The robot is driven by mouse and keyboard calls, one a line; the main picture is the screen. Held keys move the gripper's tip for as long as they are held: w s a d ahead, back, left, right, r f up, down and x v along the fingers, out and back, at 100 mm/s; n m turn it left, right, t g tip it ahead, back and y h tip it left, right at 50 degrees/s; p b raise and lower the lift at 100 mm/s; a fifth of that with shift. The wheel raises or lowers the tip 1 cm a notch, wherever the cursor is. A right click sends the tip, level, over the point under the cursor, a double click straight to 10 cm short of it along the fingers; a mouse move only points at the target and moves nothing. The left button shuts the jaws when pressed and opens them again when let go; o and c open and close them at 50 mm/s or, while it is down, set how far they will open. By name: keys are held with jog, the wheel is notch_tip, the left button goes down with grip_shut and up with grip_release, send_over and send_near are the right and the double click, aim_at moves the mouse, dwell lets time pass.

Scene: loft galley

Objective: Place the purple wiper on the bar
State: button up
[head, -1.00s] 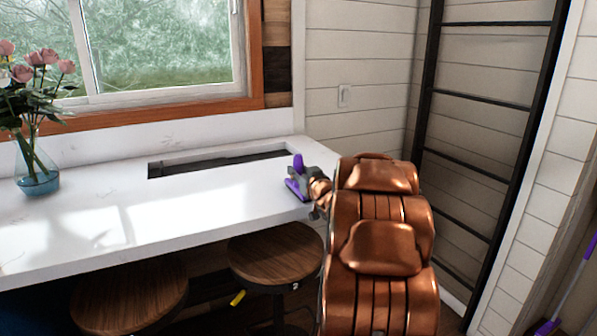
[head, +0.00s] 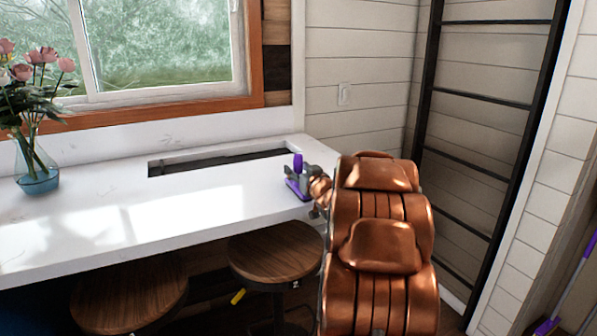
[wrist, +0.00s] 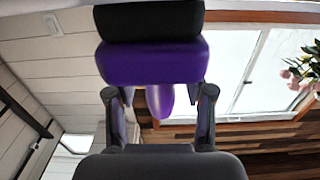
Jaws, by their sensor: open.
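The purple wiper (head: 298,162) stands on the right end of the white bar (head: 110,215), with its handle pointing up and its purple base low at the counter surface. My gripper (head: 307,178) is right beside it, partly hiding it. In the wrist view the wiper's wide purple body with a black strip (wrist: 152,62) lies just past the fingertips, and its handle shows between them. My gripper's fingers (wrist: 158,95) are apart, one on each side of the handle. Contact with the handle cannot be told.
A glass vase with pink roses (head: 38,175) stands at the bar's left. A dark recess (head: 215,162) runs along the bar's back. Wooden stools (head: 275,252) sit below the front edge. A black ladder (head: 485,100) stands at the right. The bar's middle is clear.

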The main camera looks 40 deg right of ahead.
jog(key=b+v, duration=0.1)
jog(key=v, duration=1.1)
jog(key=shift+b, duration=0.3)
jog(key=shift+w+a, duration=0.1)
